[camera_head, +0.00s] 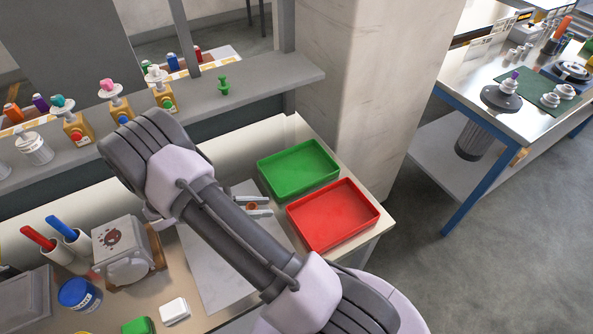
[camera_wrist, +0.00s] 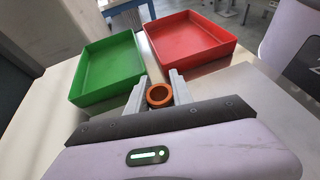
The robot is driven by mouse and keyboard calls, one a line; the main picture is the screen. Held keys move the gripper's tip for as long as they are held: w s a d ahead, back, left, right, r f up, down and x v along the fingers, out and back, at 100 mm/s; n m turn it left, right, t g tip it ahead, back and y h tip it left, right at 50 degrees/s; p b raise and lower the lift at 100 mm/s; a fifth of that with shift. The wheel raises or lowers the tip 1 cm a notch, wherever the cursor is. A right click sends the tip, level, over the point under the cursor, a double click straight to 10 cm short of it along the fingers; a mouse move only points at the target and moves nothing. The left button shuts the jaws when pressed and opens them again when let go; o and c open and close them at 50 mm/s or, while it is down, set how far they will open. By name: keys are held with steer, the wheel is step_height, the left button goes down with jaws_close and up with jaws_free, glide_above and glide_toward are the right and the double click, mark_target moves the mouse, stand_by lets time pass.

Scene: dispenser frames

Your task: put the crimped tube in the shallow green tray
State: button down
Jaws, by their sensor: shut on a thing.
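My gripper (camera_head: 262,206) is shut on an orange-brown tube (camera_wrist: 159,95), held between the two grey fingers. In the wrist view I see its round, hollow end; a crimp does not show. In the head view only a small orange part of the tube (camera_head: 251,206) shows. The shallow green tray (camera_head: 298,168) lies empty on the bench, beyond my gripper and a little right in the head view. In the wrist view the green tray (camera_wrist: 108,72) is ahead and left of the fingers. The tube is outside the tray.
An empty red tray (camera_head: 333,214) sits beside the green one, ahead and right in the wrist view (camera_wrist: 190,40). A shelf (camera_head: 250,95) with several dispensers runs behind the bench. A boxy machine (camera_head: 122,250) and a blue-lidded jar (camera_head: 79,294) stand at left.

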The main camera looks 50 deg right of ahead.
steer(key=w+r+n+t, duration=0.1)
steer(key=w+t, duration=0.1)
steer(key=w, duration=0.1)
steer(key=w+d+n+t+h, duration=0.1)
steer(key=w+n+t, duration=0.1)
steer(key=w, duration=0.2)
steer(key=w+r+n+t, duration=0.1)
steer(key=w+n, duration=0.1)
steer(key=w, duration=0.1)
steer(key=shift+w+d+r+t+h, duration=0.25)
steer(key=shift+w+r+t+h, duration=0.1)
steer(key=shift+w+t+h, duration=0.05)
steer(key=b, duration=0.3)
glide_above(288, 174)
steer(key=shift+w+a+f, duration=0.1)
steer(key=shift+a+f, duration=0.05)
steer(key=shift+f, duration=0.6)
steer(key=shift+d+f+b, duration=0.25)
steer(key=shift+b, duration=0.1)
steer(key=shift+f+b, duration=0.65)
steer(key=shift+f, duration=0.85)
steer(key=shift+f, duration=0.15)
steer(key=c, duration=1.1)
jaws_free()
